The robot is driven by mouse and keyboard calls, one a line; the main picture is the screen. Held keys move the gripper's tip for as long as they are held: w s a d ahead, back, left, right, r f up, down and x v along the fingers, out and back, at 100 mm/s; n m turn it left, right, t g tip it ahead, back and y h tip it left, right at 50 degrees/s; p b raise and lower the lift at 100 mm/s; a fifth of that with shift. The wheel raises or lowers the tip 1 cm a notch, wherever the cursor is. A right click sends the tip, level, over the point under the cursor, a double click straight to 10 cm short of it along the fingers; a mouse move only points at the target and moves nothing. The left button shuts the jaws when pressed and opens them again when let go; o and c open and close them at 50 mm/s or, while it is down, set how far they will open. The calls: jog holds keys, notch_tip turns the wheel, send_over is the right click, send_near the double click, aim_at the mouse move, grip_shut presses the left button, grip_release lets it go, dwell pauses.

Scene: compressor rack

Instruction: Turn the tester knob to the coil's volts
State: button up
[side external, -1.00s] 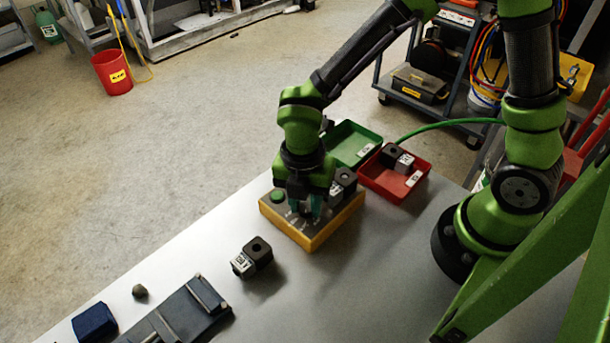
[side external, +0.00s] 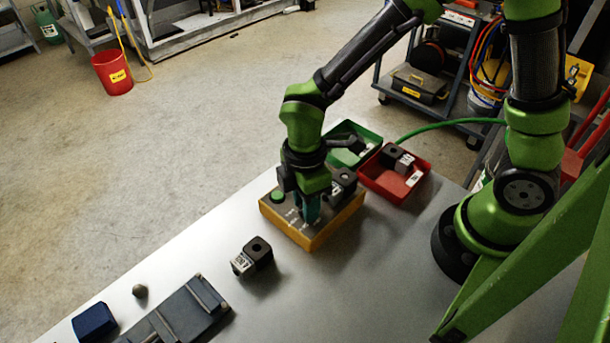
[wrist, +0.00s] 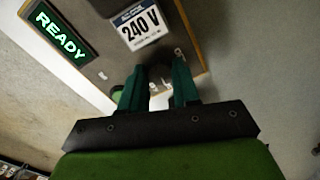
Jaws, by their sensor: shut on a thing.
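The tester (side external: 325,232) is a yellow box with a grey top on the table. My gripper (side external: 309,217) points down at the tester's top, fingers shut on the dark knob (wrist: 160,74). The knob shows between the green fingers in the wrist view; its pointer and most of the dial marks are hidden or too small to read. A dark coil (side external: 342,178) sits on the tester's back right part, partly behind my gripper. In the wrist view a white label (wrist: 140,27) reads 240 V, and a lit green display (wrist: 58,34) reads READY.
A green button (side external: 278,196) is on the tester's left. A green bin (side external: 365,136) and a red bin (side external: 372,183) holding parts stand behind it. Another coil (side external: 257,251) lies in front, near a dark blue fixture (side external: 180,318). The table between is clear.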

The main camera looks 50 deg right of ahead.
jog(key=m, duration=0.5)
jog(key=shift+m, duration=0.3)
dwell(0.4)
jog(key=o, duration=0.8)
jog(key=shift+c, duration=0.2)
notch_tip(320, 180, up, 17)
jog(key=shift+w+d, duration=0.2)
jog(key=shift+d, duration=0.05)
